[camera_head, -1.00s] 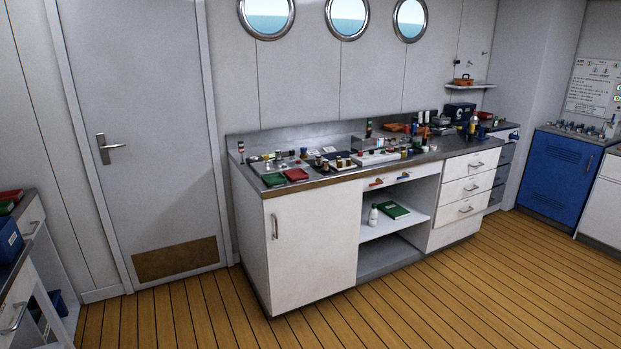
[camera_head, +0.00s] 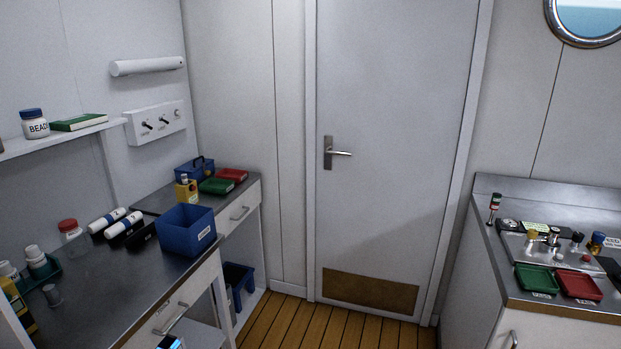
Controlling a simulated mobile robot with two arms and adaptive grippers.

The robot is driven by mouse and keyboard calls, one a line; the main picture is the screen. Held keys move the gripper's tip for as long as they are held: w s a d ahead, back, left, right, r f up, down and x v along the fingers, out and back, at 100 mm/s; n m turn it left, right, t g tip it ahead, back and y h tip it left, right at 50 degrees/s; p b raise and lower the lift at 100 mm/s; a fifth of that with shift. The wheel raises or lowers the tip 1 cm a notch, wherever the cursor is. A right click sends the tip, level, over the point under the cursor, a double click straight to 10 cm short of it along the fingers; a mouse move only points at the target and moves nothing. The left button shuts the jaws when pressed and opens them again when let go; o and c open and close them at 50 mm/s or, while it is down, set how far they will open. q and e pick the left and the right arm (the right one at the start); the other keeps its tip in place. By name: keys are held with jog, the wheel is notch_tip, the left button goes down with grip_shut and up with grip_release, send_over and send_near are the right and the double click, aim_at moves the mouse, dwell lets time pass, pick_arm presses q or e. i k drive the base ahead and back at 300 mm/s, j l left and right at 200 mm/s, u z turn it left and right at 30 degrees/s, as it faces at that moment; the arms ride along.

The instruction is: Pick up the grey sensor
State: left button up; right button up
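I cannot pick out the grey sensor with certainty. A small grey cylinder (camera_head: 53,295) stands on the left bench (camera_head: 125,285), near its front left; it is too small to tell what it is. Two white cylinders with dark bands, a rear one (camera_head: 107,219) and a front one (camera_head: 123,225), lie on the same bench. Neither of my grippers is in view.
A blue bin (camera_head: 187,230) stands on the left bench, with green (camera_head: 217,186) and red (camera_head: 232,175) trays behind it. A closed door (camera_head: 392,150) is ahead. The right counter (camera_head: 545,197) holds small parts. Wooden floor (camera_head: 330,325) between is clear.

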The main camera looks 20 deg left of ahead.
aim_at(49, 291)
jog(key=i+u, duration=0.7)
jog(key=u, duration=0.25)
jog(key=i+l+u, duration=0.2)
jog(key=i+u, duration=0.25)
jog(key=i+l+u, duration=0.2)
jog(key=u, duration=0.25)
